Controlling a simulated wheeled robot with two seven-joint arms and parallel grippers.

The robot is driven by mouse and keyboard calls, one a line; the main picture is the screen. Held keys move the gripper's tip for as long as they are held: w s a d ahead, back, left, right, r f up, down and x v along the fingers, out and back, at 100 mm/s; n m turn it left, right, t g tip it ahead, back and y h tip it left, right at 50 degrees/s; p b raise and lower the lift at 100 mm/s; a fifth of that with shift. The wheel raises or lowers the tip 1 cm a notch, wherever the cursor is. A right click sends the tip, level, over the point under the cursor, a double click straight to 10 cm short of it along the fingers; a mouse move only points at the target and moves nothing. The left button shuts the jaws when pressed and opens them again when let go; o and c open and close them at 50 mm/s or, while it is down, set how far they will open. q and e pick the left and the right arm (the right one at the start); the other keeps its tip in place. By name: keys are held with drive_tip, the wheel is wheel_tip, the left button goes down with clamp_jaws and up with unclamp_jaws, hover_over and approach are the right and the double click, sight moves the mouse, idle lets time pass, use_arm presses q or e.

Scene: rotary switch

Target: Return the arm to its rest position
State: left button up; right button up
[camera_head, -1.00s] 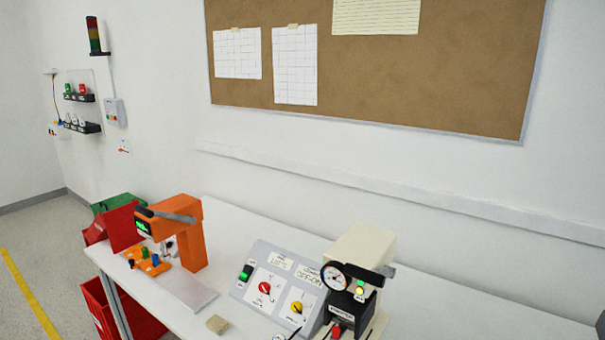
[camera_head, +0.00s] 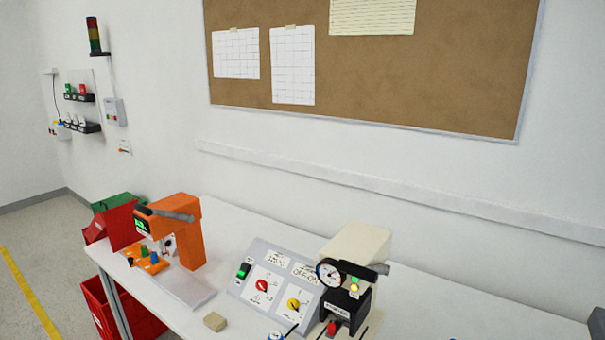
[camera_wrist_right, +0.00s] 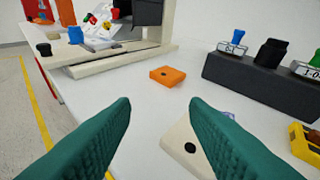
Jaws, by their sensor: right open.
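My right gripper (camera_wrist_right: 160,104) is open, with its two teal fingers apart and nothing between them. It is above the white bench (camera_wrist_right: 110,110). The panel also shows small at the far left of the wrist view (camera_wrist_right: 103,22). Neither gripper can be made out in the head view.
A cream-and-black press with a gauge (camera_head: 345,298) stands right of the panel, and an orange machine (camera_head: 190,240) stands left.

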drive_tip(key=s+a+g, duration=0.1)
drive_tip(key=s+g, duration=0.9)
drive_tip(key=s, duration=0.2)
wheel_tip(320, 180, down, 24)
drive_tip(key=s+f+g, duration=0.1)
drive_tip(key=g, duration=0.1)
drive_tip(key=s+d+f+h, duration=0.1)
drive_tip(key=s+d+f, duration=0.1)
drive_tip(key=s+f, duration=1.4)
drive_tip(key=shift+s+d+f+g, duration=0.2)
drive_tip(key=shift+s+g, duration=0.2)
drive_tip(key=shift+s, duration=0.2)
